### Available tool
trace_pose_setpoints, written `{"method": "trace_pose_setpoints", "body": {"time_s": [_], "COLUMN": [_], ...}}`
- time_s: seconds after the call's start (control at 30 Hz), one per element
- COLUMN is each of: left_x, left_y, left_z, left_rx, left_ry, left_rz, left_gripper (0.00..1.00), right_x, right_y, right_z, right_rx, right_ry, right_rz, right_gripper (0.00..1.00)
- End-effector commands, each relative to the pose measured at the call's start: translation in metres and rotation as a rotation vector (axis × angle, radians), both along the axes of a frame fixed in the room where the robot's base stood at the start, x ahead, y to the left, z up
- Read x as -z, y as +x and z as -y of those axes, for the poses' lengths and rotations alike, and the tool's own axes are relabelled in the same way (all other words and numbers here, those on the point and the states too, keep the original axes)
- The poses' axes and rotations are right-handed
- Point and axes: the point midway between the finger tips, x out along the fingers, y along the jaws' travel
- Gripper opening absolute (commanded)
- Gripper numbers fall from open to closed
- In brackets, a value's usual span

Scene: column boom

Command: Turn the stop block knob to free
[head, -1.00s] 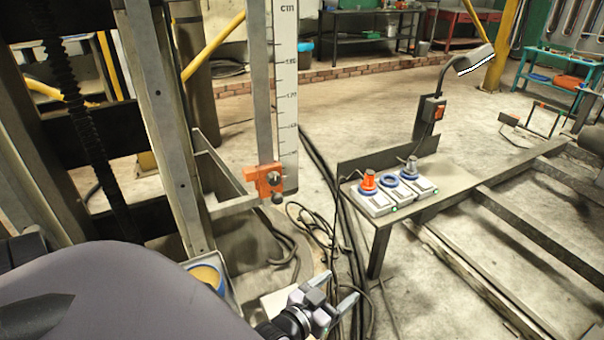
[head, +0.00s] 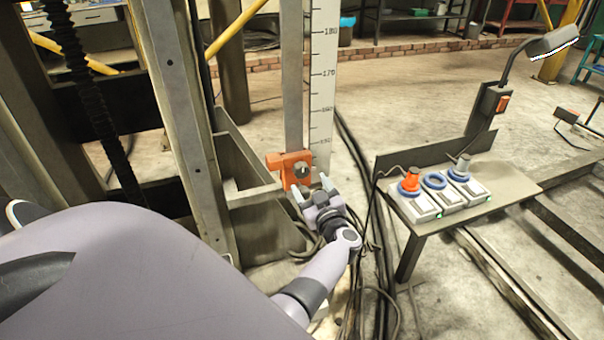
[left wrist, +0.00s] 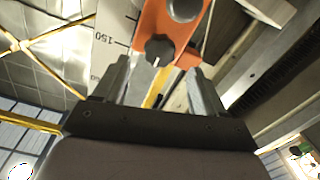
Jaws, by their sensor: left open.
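The orange stop block (head: 287,166) sits on the grey vertical bar beside the white cm scale (head: 322,80). Its dark knob (head: 301,171) shows on the block's face. My left gripper (head: 313,189) is just below and in front of the block, open and empty. In the left wrist view the orange block (left wrist: 158,22) is at the top, and the black knob (left wrist: 159,49) with a light pointer mark lies beyond and between the spread fingers (left wrist: 160,78). The fingers appear apart from the knob. My right gripper is not in view.
A low bench (head: 520,186) at the right carries several grey boxes with blue rings and an orange plug (head: 411,179), plus a lamp (head: 552,42). A steel column (head: 178,110) stands left of the scale. Cables lie on the floor below the block.

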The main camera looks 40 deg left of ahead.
Motion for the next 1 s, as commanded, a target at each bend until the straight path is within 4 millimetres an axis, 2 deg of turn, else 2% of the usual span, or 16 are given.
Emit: {"method": "trace_pose_setpoints", "body": {"time_s": [0.1, 0.4, 0.77, 0.93, 1.0], "left_x": [0.004, 0.001, -0.001, -0.001, -0.001], "left_y": [0.009, 0.025, 0.027, 0.027, 0.027], "left_z": [-0.019, -0.048, -0.052, -0.052, -0.052], "left_rx": [-0.001, 0.002, 0.003, 0.003, 0.003], "left_ry": [0.004, 0.003, 0.003, 0.004, 0.004], "left_rz": [0.003, 0.004, 0.003, 0.003, 0.003], "left_gripper": [0.71, 0.71, 0.71, 0.16, 0.15], "right_x": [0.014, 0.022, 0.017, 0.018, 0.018], "right_y": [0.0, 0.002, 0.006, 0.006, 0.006], "right_z": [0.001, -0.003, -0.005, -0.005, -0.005], "right_rx": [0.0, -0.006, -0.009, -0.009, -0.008], "right_ry": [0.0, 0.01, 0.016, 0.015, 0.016], "right_rz": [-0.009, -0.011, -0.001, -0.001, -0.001], "right_gripper": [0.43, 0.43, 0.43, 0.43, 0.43]}}
